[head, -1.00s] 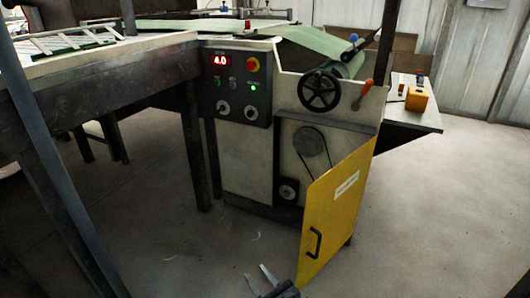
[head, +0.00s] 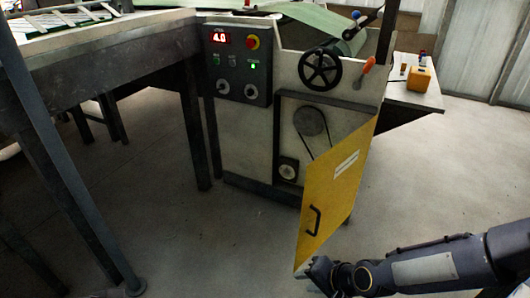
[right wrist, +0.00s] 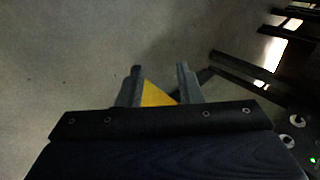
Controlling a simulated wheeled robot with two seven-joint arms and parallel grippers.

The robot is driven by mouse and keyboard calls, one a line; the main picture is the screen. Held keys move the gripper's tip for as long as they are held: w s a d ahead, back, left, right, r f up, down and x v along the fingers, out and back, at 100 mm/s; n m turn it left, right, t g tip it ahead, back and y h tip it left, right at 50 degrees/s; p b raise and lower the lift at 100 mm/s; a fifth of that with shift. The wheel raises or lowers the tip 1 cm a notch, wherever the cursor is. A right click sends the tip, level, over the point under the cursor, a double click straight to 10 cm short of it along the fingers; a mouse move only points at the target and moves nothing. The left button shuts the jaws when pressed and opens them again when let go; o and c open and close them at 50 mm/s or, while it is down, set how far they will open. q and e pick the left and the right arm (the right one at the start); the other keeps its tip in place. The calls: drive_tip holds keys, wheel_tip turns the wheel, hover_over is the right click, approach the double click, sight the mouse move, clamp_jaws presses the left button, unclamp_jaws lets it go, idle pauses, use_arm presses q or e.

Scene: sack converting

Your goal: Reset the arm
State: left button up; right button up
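My right arm comes in from the lower right of the head view. Its gripper (head: 306,272) is low, at the bottom corner of the open yellow door (head: 335,190). In the right wrist view the two fingers (right wrist: 159,78) stand apart, and a yellow triangle, a corner of the door (right wrist: 155,97), shows between them. I cannot tell whether either finger touches the door. My left gripper does not show in either view.
The machine has a control panel (head: 238,65), a black handwheel (head: 320,69) and a belt with pulleys behind the door. The floor in front is clear.

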drive_tip(key=s+d+r+n+t+h, duration=0.1)
drive_tip(key=s+d+r+n, duration=0.2)
drive_tip(key=s+d+r, duration=0.35)
drive_tip(key=s+d+r+n+h, duration=0.1)
drive_tip(key=s+d+r+n, duration=0.15)
drive_tip(key=s+r, duration=0.6)
wheel_tip(320, 180, up, 36)
drive_tip(key=p, duration=3.5)
drive_tip(key=shift+w+d+p, duration=0.2)
drive_tip(key=shift+d+p, duration=0.15)
drive_tip(key=shift+d, duration=0.05)
drive_tip(key=shift+f, duration=0.1)
